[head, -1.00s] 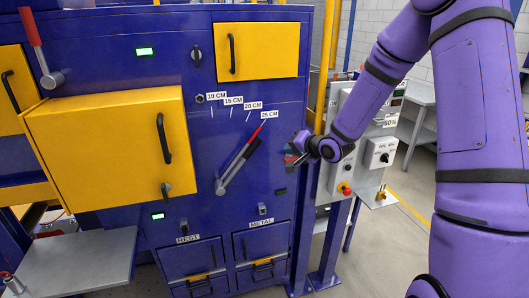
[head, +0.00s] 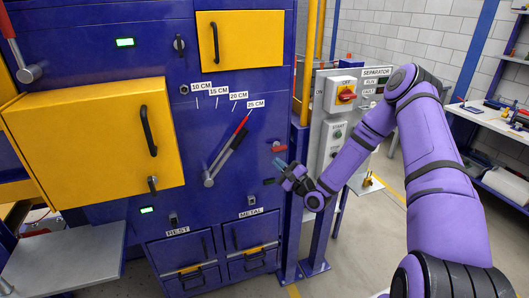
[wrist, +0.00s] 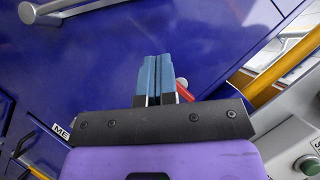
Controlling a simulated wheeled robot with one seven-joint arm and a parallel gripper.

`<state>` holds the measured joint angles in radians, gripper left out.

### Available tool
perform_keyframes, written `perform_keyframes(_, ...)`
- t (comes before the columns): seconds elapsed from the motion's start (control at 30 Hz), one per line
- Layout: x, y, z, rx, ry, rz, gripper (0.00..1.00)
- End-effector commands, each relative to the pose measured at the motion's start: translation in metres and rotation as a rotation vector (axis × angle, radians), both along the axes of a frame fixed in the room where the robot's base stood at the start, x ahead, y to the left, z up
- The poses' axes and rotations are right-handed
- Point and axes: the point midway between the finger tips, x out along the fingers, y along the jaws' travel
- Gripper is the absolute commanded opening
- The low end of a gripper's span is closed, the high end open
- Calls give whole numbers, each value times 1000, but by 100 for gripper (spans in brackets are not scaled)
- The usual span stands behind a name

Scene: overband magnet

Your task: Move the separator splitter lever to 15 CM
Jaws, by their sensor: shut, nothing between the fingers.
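The splitter lever (head: 224,157) is on the blue front panel, its pivot low and its red tip up to the right, at the 25 CM label (head: 255,104). The 15 CM label (head: 219,91) is further left, between 10 CM and 20 CM. My gripper (head: 281,163) is right of the lever, near the panel's right edge, apart from it. Its blue fingers (wrist: 156,76) are shut together and empty. In the wrist view, a silver bar with a round end (wrist: 60,10), apparently the lever's lower part, shows at the upper left.
A small red handle (head: 278,147) sits just above my gripper. The separator control box (head: 340,110) stands to the right behind my arm. A yellow door (head: 95,145) with a black handle juts out left of the lever. The panel between lever and gripper looks clear.

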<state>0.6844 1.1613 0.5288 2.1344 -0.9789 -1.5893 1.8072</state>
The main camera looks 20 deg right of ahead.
Motion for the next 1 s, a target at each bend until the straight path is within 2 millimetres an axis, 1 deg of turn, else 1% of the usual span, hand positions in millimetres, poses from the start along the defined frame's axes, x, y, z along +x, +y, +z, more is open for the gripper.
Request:
perform_keyframes(0.17, 22, 13, 11, -4, -4, 3, 0)
perform_keyframes(0.53, 79, 42, 35, -5, -3, 2, 0)
perform_keyframes(0.6, 80, 51, 42, -5, -2, 2, 0)
perform_keyframes(0.73, 83, 63, 51, -5, -1, 2, 0)
perform_keyframes(1.0, 85, 71, 58, -5, 0, 0, 0)
